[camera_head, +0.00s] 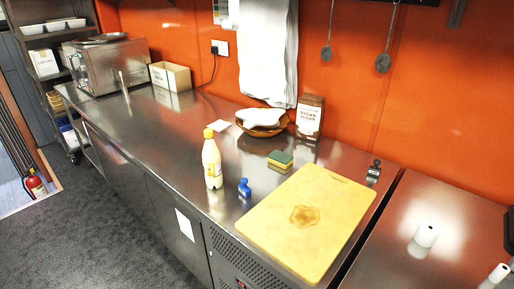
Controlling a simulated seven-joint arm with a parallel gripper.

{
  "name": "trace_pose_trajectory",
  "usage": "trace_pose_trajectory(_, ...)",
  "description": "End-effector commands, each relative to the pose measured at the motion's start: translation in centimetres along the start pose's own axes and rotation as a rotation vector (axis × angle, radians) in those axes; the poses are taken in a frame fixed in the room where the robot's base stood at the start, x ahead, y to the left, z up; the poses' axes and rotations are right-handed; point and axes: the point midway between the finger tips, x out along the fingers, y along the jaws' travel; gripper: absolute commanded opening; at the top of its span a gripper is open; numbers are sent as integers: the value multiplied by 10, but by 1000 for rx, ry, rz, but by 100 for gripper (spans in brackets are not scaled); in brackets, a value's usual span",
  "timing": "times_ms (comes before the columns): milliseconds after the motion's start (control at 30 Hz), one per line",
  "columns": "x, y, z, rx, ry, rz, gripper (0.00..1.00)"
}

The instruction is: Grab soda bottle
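A pale bottle with a yellow cap and a yellowish label (212,160) stands upright on the steel counter (150,140), near its front edge. It is the only tall bottle in view, and I take it as the soda bottle. A small blue bottle (244,188) stands just to its right. My gripper is not in view, and nothing is touching the tall bottle.
A yellow cutting board (280,235) lies to the right, with a sponge (280,159) behind it. A bowl (272,129) and a brown carton (309,117) stand against the orange wall. Counter left of the bottle is clear. A steel oven (105,65) sits far left.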

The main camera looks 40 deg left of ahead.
Motion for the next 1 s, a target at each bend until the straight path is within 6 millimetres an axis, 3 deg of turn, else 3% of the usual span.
trace_pose_trajectory(400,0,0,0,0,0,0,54)
trace_pose_trajectory(467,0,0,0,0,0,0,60)
trace_pose_trajectory(700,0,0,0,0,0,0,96)
trace_pose_trajectory(1000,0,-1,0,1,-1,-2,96)
